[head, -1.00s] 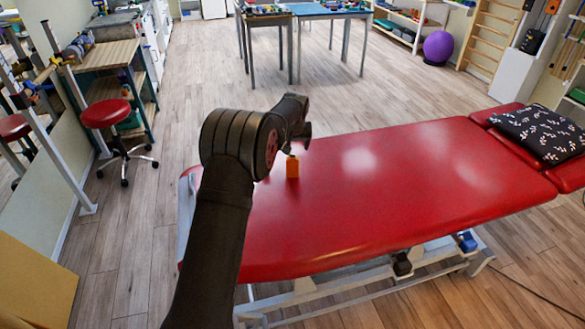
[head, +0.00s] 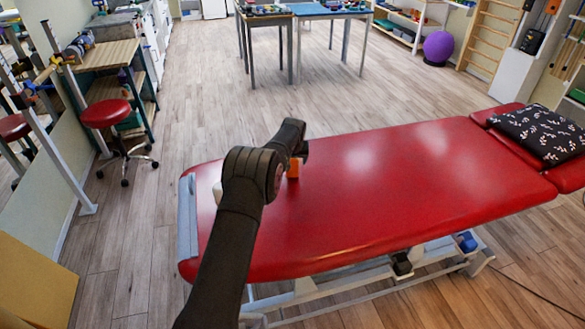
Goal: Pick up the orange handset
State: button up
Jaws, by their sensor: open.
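The orange handset (head: 293,169) is a small upright block on the red treatment table (head: 400,190), left of the table's middle. My arm reaches over the table from below. My gripper (head: 299,155) is at the arm's end, pointing down right at the top of the handset and covering its upper part. The jaws are open, but the fingers are small and dark. I cannot tell whether they touch the handset or are around it.
A pale object (head: 217,192), partly hidden by my arm, is near the table's left end. A dark patterned pillow (head: 540,132) lies at the right end. A red stool (head: 106,113) stands on the floor at left. The table's middle is clear.

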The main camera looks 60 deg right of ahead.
jog(key=shift+w+d+f, duration=0.15)
jog(key=shift+d+f, duration=0.05)
jog(key=shift+f, duration=0.5)
jog(key=c, duration=1)
jog(key=shift+c, duration=0.6)
jog(key=shift+r, duration=0.2)
